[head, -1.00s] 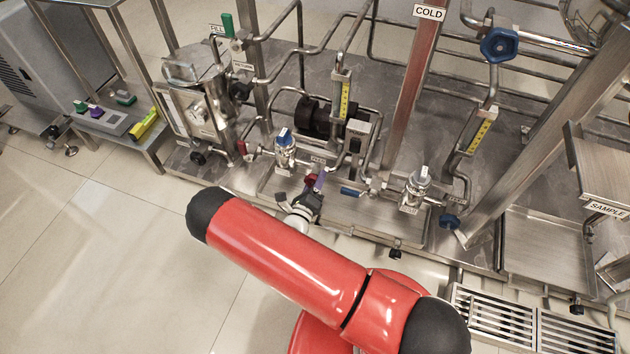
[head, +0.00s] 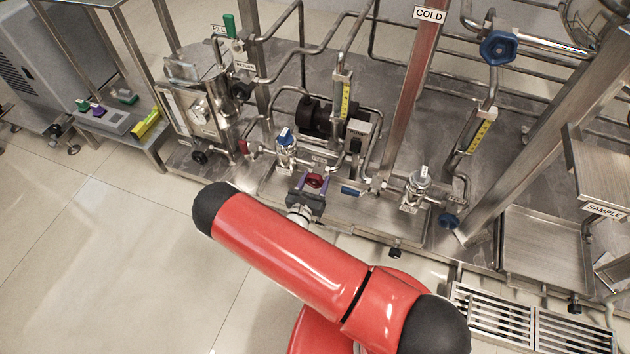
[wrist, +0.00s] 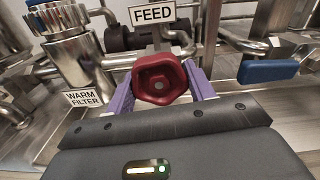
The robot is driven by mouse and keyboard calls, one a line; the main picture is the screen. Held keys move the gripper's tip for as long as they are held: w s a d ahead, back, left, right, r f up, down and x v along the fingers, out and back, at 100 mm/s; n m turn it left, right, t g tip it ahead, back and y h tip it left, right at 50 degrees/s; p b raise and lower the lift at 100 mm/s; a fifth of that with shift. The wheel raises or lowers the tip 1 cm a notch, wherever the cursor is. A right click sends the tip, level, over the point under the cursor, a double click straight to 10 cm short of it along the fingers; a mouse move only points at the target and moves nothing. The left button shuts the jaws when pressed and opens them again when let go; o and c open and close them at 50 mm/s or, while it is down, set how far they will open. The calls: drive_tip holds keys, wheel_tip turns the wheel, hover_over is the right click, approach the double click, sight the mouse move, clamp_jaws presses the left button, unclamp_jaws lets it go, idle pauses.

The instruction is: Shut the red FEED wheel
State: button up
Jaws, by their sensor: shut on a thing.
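The red FEED wheel (wrist: 160,78) is in the middle of the wrist view, below a white FEED label (wrist: 152,13). It also shows in the head view (head: 315,181). My gripper (wrist: 161,86) has its two purple fingers on the left and right sides of the wheel's rim and is shut on it. In the head view my gripper (head: 313,184) is at the front edge of the skid, with the wheel between its fingers. The wheel's stem and the valve body behind it are mostly hidden.
A metal filter with a WARM FILTER label (wrist: 84,98) stands close on the left. A blue lever (wrist: 268,70) is on the right. Pipes run close behind the wheel. A blue wheel (head: 449,221) sits farther right. The tiled floor (head: 90,260) at left is clear.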

drive_tip(key=shift+f+m, duration=0.1)
drive_tip(key=shift+m, duration=0.7)
drive_tip(key=o, duration=1)
drive_tip(key=shift+c, duration=0.2)
drive_tip(key=shift+a, duration=0.1)
drive_tip(key=v, duration=0.7)
drive_tip(key=shift+s, duration=0.4)
drive_tip(key=shift+a, duration=0.1)
